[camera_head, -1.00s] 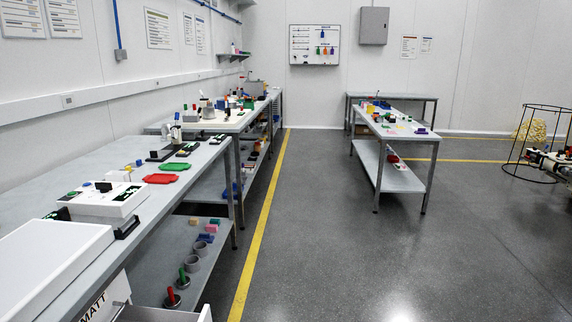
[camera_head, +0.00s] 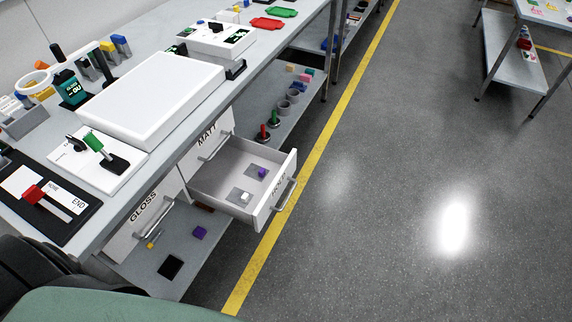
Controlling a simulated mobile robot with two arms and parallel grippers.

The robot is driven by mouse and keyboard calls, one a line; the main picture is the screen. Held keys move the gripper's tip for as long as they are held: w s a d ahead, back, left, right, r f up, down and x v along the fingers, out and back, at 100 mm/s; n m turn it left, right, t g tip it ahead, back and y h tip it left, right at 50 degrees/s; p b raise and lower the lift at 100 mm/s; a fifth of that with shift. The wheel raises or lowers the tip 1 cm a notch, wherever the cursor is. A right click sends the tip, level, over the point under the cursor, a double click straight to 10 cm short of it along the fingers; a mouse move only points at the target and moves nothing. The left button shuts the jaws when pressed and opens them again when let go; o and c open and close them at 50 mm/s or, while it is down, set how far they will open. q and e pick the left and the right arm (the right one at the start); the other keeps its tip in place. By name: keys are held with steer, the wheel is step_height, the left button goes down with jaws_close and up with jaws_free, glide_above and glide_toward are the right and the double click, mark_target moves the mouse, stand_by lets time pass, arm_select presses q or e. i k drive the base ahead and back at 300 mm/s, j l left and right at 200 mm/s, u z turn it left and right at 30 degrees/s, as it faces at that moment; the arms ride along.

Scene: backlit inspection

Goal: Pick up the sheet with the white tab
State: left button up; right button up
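A small grey sheet with a white tab (camera_head: 245,196) lies in the open drawer (camera_head: 216,150), in its nearer part. A second grey sheet with a purple tab (camera_head: 262,172) lies just behind it in the same drawer. The two sheets look flat on the drawer floor. Neither of my grippers is in view.
A white light panel (camera_head: 152,98), a green-handled lever (camera_head: 95,143) and a red slider (camera_head: 36,196) are on top.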

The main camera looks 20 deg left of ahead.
mark_target(237, 195)
steer(key=u, duration=1.1)
steer(key=i+j+u, duration=0.35)
steer(key=u, duration=0.15)
steer(key=i, duration=0.05)
